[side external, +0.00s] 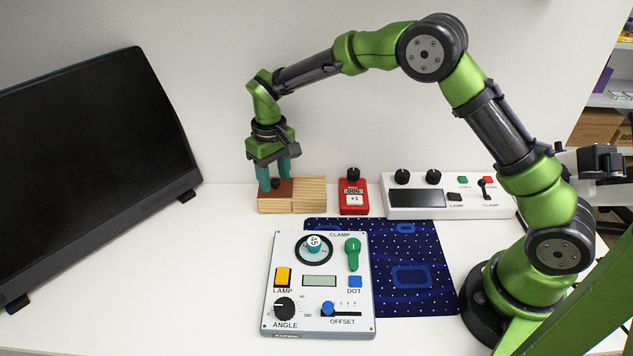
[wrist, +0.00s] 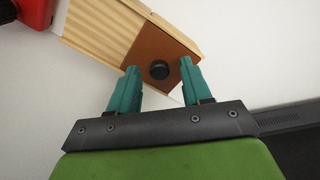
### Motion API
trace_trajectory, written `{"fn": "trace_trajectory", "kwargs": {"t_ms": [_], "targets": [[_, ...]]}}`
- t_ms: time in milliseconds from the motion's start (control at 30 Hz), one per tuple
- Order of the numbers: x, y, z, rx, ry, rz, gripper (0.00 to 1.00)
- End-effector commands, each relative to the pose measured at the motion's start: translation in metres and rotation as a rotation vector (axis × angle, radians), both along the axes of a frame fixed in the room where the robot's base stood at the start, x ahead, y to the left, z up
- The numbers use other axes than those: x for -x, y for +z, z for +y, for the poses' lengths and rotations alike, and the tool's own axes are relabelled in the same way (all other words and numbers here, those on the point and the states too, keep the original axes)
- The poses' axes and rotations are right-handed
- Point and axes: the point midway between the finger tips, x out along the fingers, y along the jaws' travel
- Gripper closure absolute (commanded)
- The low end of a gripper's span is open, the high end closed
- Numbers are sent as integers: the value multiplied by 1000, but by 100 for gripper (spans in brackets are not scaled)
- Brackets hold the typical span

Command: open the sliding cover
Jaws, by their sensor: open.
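A light wooden box (side external: 310,196) stands on the table against the back wall. Its brown sliding cover (side external: 284,187) lies over the left part of the top and carries a black knob (side external: 275,183). In the wrist view the cover (wrist: 150,44) and its round black knob (wrist: 159,70) show clearly, with the pale wood of the box (wrist: 105,30) beyond. My gripper (side external: 275,182) is over the cover, pointing down, with its teal fingers open. In the wrist view the fingers (wrist: 159,68) are on either side of the knob, with gaps between; I cannot tell their exact height against it.
A red counter box (side external: 353,196) stands close to the right of the wooden box, then a white control panel (side external: 440,204). A grey control board (side external: 320,262) lies in front on a dark blue mat (side external: 425,255). A black monitor (side external: 90,165) stands at left. Bare table lies left of the board.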

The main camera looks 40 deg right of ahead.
Motion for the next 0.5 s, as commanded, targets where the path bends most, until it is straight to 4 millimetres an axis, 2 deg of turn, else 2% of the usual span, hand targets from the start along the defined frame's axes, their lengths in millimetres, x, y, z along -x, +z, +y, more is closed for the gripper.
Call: {"fn": "trace_trajectory", "kwargs": {"t_ms": [233,500], "targets": [[0,-1,0,0,0,0,51],[0,-1,0,0,0,0,91]]}}
